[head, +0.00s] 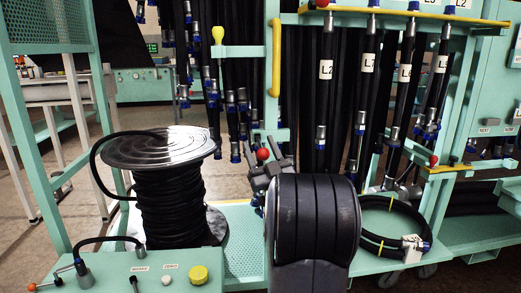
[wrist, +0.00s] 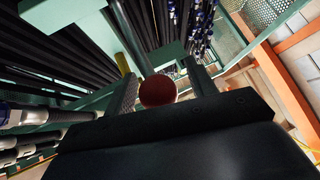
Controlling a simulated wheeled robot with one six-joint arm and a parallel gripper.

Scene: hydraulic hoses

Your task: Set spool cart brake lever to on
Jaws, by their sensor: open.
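A lever's red ball knob (head: 263,155) stands by the green cart frame, right of the black hose spool (head: 168,205). I take it as the brake lever; no label on it is readable. My gripper (head: 268,171) is at this knob, its grey fingers open. In the wrist view the red ball (wrist: 157,90) shows between the two fingers of my gripper (wrist: 163,92), with gaps visible on both sides. The lever's shaft and pivot are hidden behind my gripper. Whether anything touches the ball I cannot tell.
A green console (head: 150,270) with a yellow knob (head: 198,275) and a small lever stands at front left. A yellow-knobbed lever (head: 218,35) rises behind. Black hoses (head: 350,90) hang behind my gripper. A coiled hose (head: 395,225) lies on the green shelf at right.

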